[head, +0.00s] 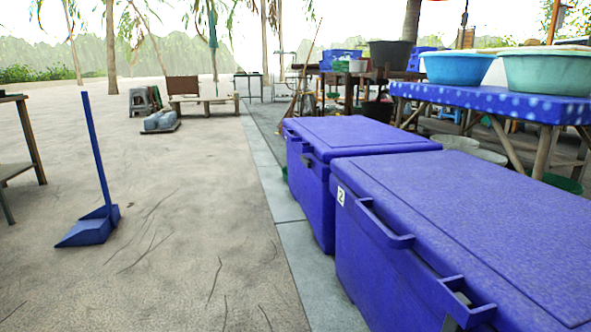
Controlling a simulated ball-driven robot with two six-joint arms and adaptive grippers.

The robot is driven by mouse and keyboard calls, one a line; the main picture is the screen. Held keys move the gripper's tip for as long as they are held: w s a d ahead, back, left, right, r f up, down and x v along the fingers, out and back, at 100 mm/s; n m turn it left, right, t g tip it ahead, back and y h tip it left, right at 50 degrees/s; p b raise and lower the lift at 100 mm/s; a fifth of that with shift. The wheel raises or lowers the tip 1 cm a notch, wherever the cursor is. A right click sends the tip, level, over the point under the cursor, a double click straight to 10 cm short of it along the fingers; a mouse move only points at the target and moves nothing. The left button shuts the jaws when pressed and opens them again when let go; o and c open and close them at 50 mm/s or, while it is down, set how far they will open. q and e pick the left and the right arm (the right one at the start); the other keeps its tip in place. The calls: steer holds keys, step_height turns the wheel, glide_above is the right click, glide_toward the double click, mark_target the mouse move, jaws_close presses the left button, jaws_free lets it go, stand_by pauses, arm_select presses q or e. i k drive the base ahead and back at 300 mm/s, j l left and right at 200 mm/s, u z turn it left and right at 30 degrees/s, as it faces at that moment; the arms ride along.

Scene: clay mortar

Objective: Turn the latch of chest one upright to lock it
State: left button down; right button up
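Two blue lidded chests stand in a row on the right in the head view. The nearer chest (372,268) bears a white label (341,196) with the number 2. The farther chest (318,205) shows no readable number, so I cannot tell for sure that it is chest one. Both lids are down. A small dark fitting (307,160) shows below the farther lid's front edge; its position as a latch is too small to tell. The nearer chest's lower front is cut off by the frame. Neither of my grippers is in view.
A blue dustpan (88,229) with a tall handle stands on the open concrete at left. A table edge (18,99) is at far left. Basins (457,67) sit on a blue-clothed table (497,102) behind the chests.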

mark_target(308, 163)
steer(key=k, duration=0.25)
steer(key=i+j, duration=0.3)
steer(key=i, duration=0.15)
steer(key=i+j+u, duration=0.15)
steer(key=i+j, duration=0.15)
steer(key=i, duration=0.15)
steer(key=i+j, duration=0.25)
steer(key=i, duration=0.25)
steer(key=i+j+u, duration=0.1)
steer(key=i+j, duration=0.15)
steer(key=i, duration=0.2)
steer(key=i+j, duration=0.2)
steer(key=i, duration=0.3)
steer(key=i+l+u, duration=0.1)
steer(key=l, duration=0.25)
